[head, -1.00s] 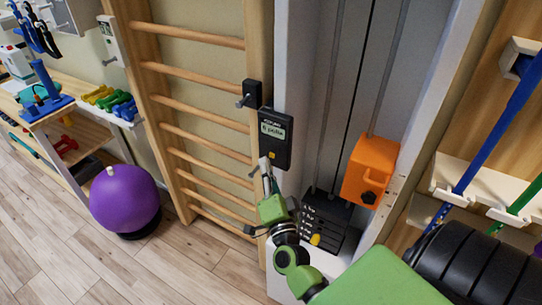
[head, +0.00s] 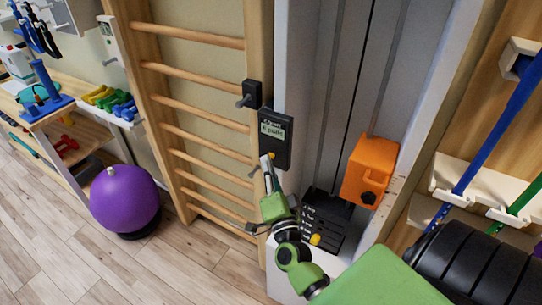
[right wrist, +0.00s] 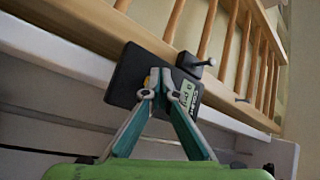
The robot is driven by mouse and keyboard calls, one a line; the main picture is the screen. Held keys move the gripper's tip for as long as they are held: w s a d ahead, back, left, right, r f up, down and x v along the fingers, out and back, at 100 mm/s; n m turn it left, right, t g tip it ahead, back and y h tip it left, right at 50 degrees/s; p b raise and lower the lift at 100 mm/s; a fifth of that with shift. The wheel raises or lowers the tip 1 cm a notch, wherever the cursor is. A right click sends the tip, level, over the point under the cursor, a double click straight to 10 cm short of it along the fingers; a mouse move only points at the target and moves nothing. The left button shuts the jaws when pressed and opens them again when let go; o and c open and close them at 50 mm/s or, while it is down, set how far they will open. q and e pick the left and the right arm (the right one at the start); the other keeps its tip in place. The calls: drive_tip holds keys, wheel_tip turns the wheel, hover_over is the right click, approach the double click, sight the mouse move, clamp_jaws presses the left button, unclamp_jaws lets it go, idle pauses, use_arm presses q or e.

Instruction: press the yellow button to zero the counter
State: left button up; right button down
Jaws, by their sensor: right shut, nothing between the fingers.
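The yellow button (head: 271,155) is low on the counter's face, partly covered by my fingertips. My right gripper (head: 266,160) is shut and empty, its tips at the button; I cannot tell whether they press it. In the right wrist view the shut fingertips (right wrist: 160,80) are in front of the counter (right wrist: 124,76), and the button is mostly hidden. My left gripper is not in view.
Wooden wall bars (head: 195,85) stand left of the counter, with a black bracket (head: 252,94) near it. An orange block (head: 369,170) and a weight stack (head: 322,215) are to the right. A purple ball (head: 125,202) rests on the floor at left.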

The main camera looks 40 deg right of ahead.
drive_tip(key=shift+w+d, duration=0.15)
drive_tip(key=shift+d, duration=0.3)
idle(0.6)
idle(0.4)
drive_tip(key=shift+s+a, duration=0.35)
drive_tip(key=shift+a, duration=0.5)
drive_tip(key=shift+p, duration=0.3)
drive_tip(key=a, duration=0.1)
drive_tip(key=s+a, duration=0.1)
drive_tip(key=a, duration=0.1)
drive_tip(key=s+a, duration=0.1)
drive_tip(key=shift+a+p, duration=0.3)
drive_tip(key=shift+p, duration=0.05)
